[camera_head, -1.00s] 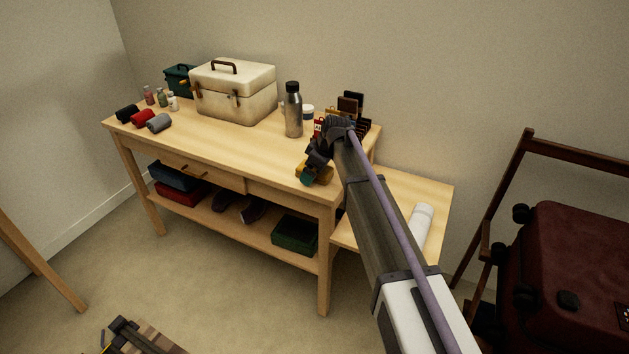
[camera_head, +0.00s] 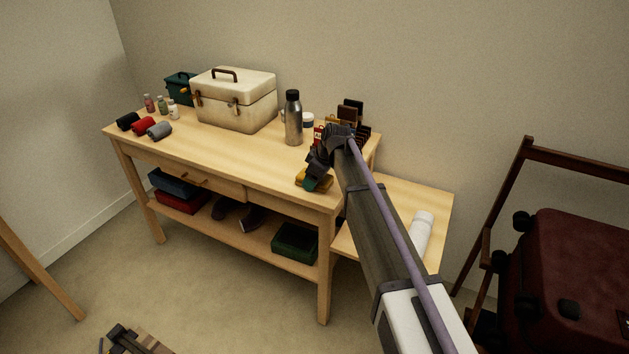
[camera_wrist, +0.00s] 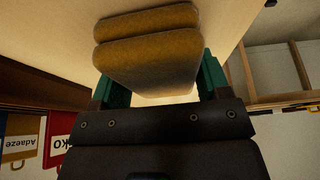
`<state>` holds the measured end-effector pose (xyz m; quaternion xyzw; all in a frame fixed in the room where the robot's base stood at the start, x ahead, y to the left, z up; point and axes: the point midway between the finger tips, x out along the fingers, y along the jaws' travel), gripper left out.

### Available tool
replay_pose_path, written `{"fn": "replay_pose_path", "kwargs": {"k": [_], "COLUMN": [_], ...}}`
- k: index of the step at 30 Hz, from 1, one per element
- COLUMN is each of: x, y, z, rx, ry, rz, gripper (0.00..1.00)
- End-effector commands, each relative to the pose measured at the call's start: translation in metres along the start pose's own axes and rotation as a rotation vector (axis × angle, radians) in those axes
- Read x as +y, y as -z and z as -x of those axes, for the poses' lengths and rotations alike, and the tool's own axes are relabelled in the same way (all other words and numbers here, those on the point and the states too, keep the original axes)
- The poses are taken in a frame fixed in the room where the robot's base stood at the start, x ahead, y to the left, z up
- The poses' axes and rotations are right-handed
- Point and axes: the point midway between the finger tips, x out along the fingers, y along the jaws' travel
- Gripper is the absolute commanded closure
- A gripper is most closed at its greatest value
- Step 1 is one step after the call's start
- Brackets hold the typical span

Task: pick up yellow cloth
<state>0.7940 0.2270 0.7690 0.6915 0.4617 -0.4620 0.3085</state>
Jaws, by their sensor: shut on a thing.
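The yellow cloth (camera_head: 322,178) is a folded mustard-yellow bundle at the front right corner of the wooden table. It also shows large in the wrist view (camera_wrist: 150,45), between the two green fingers. My gripper (camera_head: 312,181) is shut on it, one finger on each side. In the head view my dark wrist hides part of the cloth. The cloth is at or just over the tabletop; I cannot tell whether it touches.
A steel bottle (camera_head: 293,120) and a rack of tagged cards (camera_head: 349,110) stand close behind my gripper. A cream case (camera_head: 233,99) and rolled cloths (camera_head: 143,126) are farther left. A lower side table (camera_head: 385,198) holds a white roll (camera_head: 421,232). The table's middle is clear.

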Motion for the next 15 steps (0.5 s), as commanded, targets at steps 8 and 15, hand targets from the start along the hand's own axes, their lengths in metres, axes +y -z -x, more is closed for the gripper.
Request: {"fn": "replay_pose_path", "kwargs": {"k": [8,15], "x": [0.000,0.000], "y": [0.002,0.021], "z": [0.005,0.051], "rx": [0.000,0.000], "ry": [0.000,0.000], "rz": [0.000,0.000], "gripper": [0.54,0.54]}}
